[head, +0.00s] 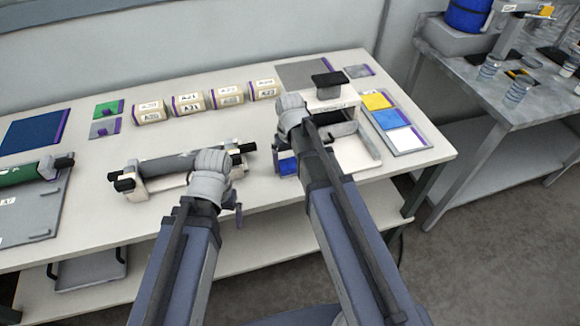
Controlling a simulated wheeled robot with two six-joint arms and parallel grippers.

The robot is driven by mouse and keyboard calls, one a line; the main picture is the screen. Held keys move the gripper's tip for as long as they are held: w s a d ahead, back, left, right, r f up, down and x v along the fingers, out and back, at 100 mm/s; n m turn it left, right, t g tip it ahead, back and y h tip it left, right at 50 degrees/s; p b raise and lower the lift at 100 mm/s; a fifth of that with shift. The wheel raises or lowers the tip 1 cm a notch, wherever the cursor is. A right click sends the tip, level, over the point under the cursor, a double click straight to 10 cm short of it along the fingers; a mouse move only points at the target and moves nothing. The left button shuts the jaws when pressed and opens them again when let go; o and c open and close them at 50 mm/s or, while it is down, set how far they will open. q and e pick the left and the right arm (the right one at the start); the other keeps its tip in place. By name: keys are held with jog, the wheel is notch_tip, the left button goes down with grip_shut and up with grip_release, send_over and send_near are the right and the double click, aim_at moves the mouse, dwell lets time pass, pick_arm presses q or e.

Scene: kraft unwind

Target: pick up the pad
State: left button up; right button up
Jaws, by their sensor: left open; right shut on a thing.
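I cannot tell for sure which thing is the pad. Candidates are a yellow square (377,101), a blue square (389,119) and a white square (406,139) in a tray at the right, and a black block (328,80) on a white device (335,98). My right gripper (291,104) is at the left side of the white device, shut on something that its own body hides. My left gripper (212,160) is open at the right part of a dark roller on a white stand (140,185). Its fingertips are mostly hidden.
Several cream rolls (187,104) with labels stand in a row at the back. A dark blue sheet (36,131), a green card (109,109) and a grey card (103,128) lie at the left. A green roll (25,171) is at the left edge. A metal table (500,100) stands at the right.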

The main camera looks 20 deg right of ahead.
aim_at(290, 163)
jog(key=shift+c, duration=1.3)
notch_tip(290, 163, up, 10)
jog(key=p, duration=1)
pick_arm(q)
notch_tip(290, 163, up, 10)
pick_arm(e)
jog(key=o, duration=1)
jog(key=c, duration=0.6)
pick_arm(q)
jog(key=shift+c, duration=0.3)
